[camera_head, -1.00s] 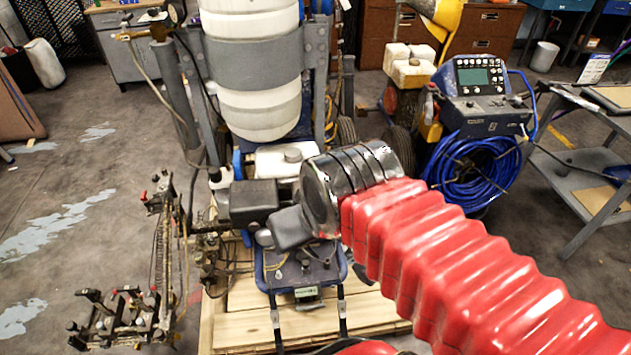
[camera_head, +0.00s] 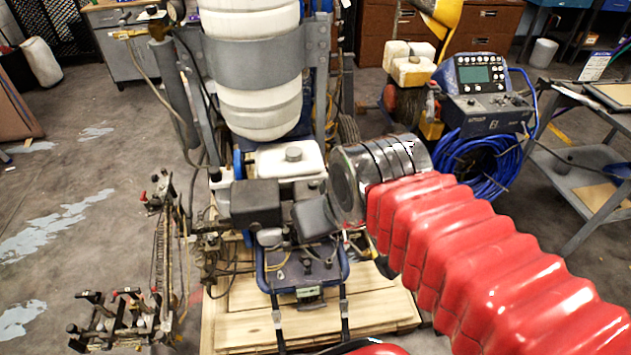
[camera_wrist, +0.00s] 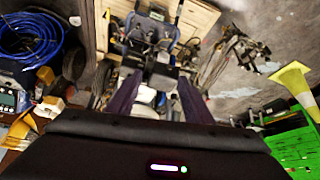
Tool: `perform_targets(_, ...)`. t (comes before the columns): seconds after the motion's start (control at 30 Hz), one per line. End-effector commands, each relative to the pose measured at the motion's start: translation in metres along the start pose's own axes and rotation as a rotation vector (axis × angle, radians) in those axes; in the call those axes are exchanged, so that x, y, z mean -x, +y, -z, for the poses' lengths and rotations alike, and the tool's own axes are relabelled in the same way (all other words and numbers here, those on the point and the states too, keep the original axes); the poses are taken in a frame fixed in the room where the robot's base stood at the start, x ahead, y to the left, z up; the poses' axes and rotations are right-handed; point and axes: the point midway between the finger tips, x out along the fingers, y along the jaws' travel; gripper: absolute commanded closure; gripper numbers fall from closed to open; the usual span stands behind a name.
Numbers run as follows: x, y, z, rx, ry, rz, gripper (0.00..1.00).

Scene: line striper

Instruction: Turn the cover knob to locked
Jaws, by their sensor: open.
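The line striper, with its big white tank (camera_head: 257,65), stands on a wooden pallet (camera_head: 375,318) in the head view. Below the tank are a white fuel tank (camera_head: 285,160), a dark engine box (camera_head: 254,203) and a blue-edged frame (camera_head: 300,272). I cannot make out which part is the cover knob. My gripper (camera_wrist: 158,92) shows in the wrist view with two dark fingers apart and nothing clearly held between them. The machine lies blurred beyond the fingers. In the head view my black wrist is right of the engine box, and the fingertips cannot be made out.
A blue-hosed machine with a control panel (camera_head: 481,75) stands at the right, near a grey cart (camera_head: 585,170). Thin linkage with spray parts (camera_head: 120,318) sticks out at the lower left. A yellow cone (camera_wrist: 292,80) and green crate (camera_wrist: 295,150) show in the wrist view. The left floor is mostly clear.

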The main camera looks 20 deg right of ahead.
Motion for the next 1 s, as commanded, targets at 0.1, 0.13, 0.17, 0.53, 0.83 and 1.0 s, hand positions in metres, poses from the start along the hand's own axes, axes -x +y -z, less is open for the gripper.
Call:
perform_targets(0.1, -0.004, 0.0, 0.014, 0.016, -0.014, 0.005, 0.54)
perform_targets(0.13, -0.005, 0.001, 0.019, 0.023, -0.018, 0.007, 0.54)
perform_targets(0.17, -0.006, 0.001, 0.024, 0.031, -0.022, 0.009, 0.54)
perform_targets(0.53, -0.039, 0.015, 0.096, 0.14, -0.066, 0.052, 0.54)
perform_targets(0.83, -0.083, 0.035, 0.15, 0.224, -0.091, 0.092, 0.54)
perform_targets(1.0, -0.114, 0.05, 0.177, 0.269, -0.1, 0.114, 0.54)
